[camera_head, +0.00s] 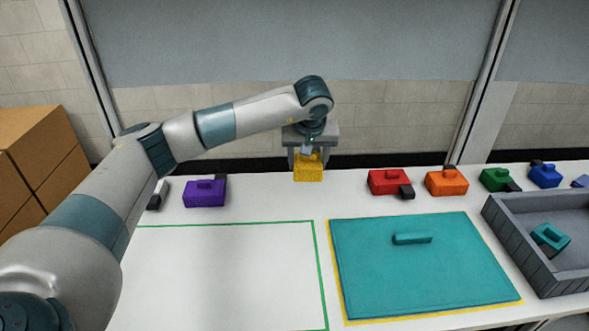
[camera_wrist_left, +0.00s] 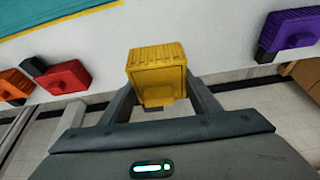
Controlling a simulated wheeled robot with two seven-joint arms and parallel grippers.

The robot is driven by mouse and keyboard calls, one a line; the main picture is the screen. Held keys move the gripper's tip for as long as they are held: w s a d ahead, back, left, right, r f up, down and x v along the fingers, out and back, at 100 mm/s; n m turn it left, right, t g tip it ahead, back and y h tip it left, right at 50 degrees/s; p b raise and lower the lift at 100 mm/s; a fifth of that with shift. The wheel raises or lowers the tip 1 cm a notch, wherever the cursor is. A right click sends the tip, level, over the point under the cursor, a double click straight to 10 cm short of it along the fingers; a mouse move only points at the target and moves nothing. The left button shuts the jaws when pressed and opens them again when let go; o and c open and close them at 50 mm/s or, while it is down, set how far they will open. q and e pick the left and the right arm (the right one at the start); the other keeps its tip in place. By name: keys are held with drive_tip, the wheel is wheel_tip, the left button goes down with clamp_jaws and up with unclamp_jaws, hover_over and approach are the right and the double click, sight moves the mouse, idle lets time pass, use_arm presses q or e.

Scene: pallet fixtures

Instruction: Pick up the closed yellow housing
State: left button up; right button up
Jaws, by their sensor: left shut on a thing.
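The yellow housing (camera_head: 308,172) is at the back of the white table, below my left gripper (camera_head: 308,156). In the left wrist view the yellow housing (camera_wrist_left: 157,72) sits between the two fingers of my left gripper (camera_wrist_left: 160,95), which is shut on it. Its ribbed faces show in that view. I cannot tell for sure whether its underside touches the table. My right gripper is not in view.
A purple housing (camera_head: 205,192) stands left of the yellow one. Red (camera_head: 388,182), orange (camera_head: 447,181), green (camera_head: 496,179) and blue (camera_head: 545,176) housings stand to the right. A teal board (camera_head: 420,270), a green-outlined area (camera_head: 322,270) and a grey tray (camera_head: 527,255) lie nearer.

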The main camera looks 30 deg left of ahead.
use_arm(q)
drive_tip(key=shift+w+d+r, duration=0.1)
drive_tip(key=shift+d+r, duration=0.2)
drive_tip(key=shift+d, duration=0.05)
idle(0.3)
drive_tip(key=shift+s+d, duration=0.3)
drive_tip(key=s+d+m+h, duration=0.1)
drive_tip(key=s+d+m, duration=0.2)
drive_tip(key=s+d, duration=0.2)
drive_tip(key=s+d+f+m+h, duration=0.1)
drive_tip(key=s+d, duration=0.4)
drive_tip(key=s, duration=0.6)
drive_tip(key=shift+m+t, duration=0.3)
drive_tip(key=shift+m, duration=0.6)
